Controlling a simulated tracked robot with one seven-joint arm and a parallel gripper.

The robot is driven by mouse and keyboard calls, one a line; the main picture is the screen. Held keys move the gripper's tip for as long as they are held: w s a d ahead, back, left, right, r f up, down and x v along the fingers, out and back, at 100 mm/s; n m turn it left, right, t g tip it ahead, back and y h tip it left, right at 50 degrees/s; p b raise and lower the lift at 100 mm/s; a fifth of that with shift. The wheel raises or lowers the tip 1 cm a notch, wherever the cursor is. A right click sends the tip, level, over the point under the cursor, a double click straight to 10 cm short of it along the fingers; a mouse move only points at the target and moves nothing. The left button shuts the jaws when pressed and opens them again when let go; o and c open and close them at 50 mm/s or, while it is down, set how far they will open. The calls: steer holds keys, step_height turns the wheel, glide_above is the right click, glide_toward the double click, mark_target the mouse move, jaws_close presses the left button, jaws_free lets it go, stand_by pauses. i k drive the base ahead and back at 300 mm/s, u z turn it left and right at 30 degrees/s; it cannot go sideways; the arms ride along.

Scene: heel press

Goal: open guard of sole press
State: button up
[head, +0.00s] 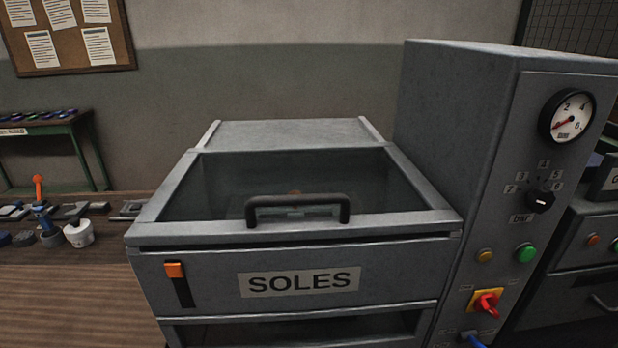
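The sole press (208,280) stands in the middle of the head view, a grey metal box with a "SOLES" label on its front. Its guard (400,222) is a grey-framed lid with a see-through window, lying down over the top of the press. A black bar handle (297,200) is fixed near the guard's front edge. An orange latch or slider (174,270) sits at the top of a dark slot on the left of the front. Through the window the inside is dim and hard to make out. My gripper is not in view.
A tall grey control cabinet (455,130) with gauge, dial, buttons and red switch stands against the press's right side. A wooden bench (60,300) with tools and a white pot (79,234) lies to the left. The space above the guard is clear.

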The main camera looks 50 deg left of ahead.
mark_target(148, 229)
steer(key=z, duration=0.65)
steer(key=i, duration=0.15)
steer(key=u, duration=2.85)
steer(key=k, duration=0.95)
steer(key=u, duration=0.2)
steer(key=i, duration=0.95)
steer(key=z, duration=0.1)
